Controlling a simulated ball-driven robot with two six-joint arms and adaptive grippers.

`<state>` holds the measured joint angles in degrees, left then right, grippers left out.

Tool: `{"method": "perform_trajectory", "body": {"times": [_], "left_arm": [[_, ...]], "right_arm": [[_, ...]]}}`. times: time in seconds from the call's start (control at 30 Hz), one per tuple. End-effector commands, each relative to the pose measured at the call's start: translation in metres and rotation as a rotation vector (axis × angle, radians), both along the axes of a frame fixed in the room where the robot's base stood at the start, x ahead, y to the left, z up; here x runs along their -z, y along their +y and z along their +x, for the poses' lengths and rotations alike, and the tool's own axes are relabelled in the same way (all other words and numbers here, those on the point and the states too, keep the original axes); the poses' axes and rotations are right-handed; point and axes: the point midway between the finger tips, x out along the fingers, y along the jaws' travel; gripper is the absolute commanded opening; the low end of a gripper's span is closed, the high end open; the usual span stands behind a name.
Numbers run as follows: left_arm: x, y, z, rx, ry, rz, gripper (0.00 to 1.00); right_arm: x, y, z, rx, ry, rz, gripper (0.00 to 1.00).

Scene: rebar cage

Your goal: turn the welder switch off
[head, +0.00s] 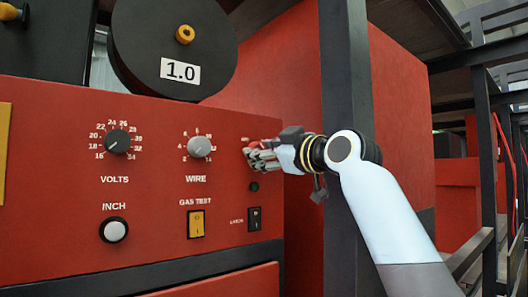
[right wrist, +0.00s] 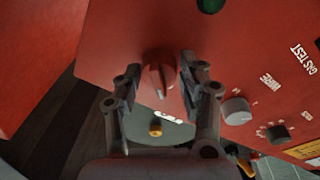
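The red rotary switch (right wrist: 158,76) shows on the red welder panel (right wrist: 240,60) in the right wrist view, with a raised grip bar. My right gripper (right wrist: 160,68) is open, with one finger on each side of the switch. A gap shows on both sides, so the fingers do not appear to press on it. In the head view my right gripper (head: 262,155) reaches in from the right to the panel's upper right part and hides most of the switch. The switch's label is mostly covered and unreadable. My left gripper is not in view.
Near the gripper are the WIRE knob (head: 199,147), a dark green lamp (head: 254,187), a black rocker switch (head: 254,218) and the yellow GAS TEST switch (head: 196,223). A black wire spool (head: 130,40) stands above. A dark post (head: 345,110) rises right of the panel, behind my arm.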

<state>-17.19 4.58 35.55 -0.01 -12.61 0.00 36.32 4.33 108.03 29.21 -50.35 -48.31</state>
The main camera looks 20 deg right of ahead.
Motion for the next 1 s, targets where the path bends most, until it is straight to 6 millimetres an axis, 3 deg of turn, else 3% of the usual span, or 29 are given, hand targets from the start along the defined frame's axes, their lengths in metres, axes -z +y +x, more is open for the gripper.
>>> {"method": "perform_trajectory", "body": {"times": [0.13, 0.47, 1.0], "left_arm": [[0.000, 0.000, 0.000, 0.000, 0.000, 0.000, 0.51], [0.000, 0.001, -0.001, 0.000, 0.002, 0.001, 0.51], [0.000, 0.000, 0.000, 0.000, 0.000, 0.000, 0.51]], "right_arm": [[0.000, 0.000, 0.000, 0.001, 0.000, 0.001, 0.60], [0.000, -0.003, -0.005, 0.001, -0.002, 0.000, 0.60], [0.011, -0.038, -0.101, 0.003, -0.001, -0.005, 0.60]]}}
